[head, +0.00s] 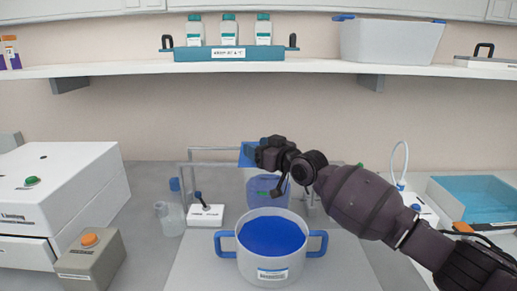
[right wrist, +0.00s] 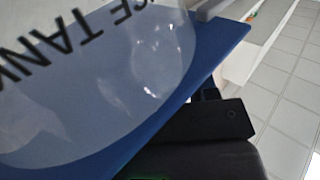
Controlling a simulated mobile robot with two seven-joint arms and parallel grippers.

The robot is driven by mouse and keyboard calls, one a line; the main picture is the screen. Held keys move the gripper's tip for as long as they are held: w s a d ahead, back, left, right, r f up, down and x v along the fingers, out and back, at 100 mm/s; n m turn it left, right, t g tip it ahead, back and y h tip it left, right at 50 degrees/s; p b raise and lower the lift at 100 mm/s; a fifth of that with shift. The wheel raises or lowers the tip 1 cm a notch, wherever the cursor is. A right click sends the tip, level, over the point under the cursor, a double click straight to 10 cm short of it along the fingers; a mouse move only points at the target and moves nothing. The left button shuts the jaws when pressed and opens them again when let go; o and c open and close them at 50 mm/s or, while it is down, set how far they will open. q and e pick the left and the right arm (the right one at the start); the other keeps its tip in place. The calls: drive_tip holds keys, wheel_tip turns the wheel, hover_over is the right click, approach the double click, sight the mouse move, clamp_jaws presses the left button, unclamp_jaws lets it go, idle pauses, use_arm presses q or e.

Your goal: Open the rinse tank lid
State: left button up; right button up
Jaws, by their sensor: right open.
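A blue tank (head: 268,192) stands behind the pot near the back of the bench. A blue panel (head: 248,154), which looks like its lid, stands raised above and behind it. My right gripper (head: 268,153) is open beside the panel's right side; I cannot tell whether it touches. In the right wrist view, a clear surface (right wrist: 140,55) with upside-down lettering ending in "TANK" lies over a blue sheet (right wrist: 215,45), with a dark finger of my gripper close under the edge. My left gripper is out of view.
A pot (head: 265,268) with blue handles and a blue top stands in front on a pale mat. A flask (head: 170,218) and a white block (head: 206,215) stand left. A grey box (head: 90,262) with an orange button is further left. A blue tray (head: 475,198) is right.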

clamp_jaws()
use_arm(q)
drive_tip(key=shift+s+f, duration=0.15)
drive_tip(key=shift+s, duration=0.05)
use_arm(e)
drive_tip(key=shift+a, duration=0.1)
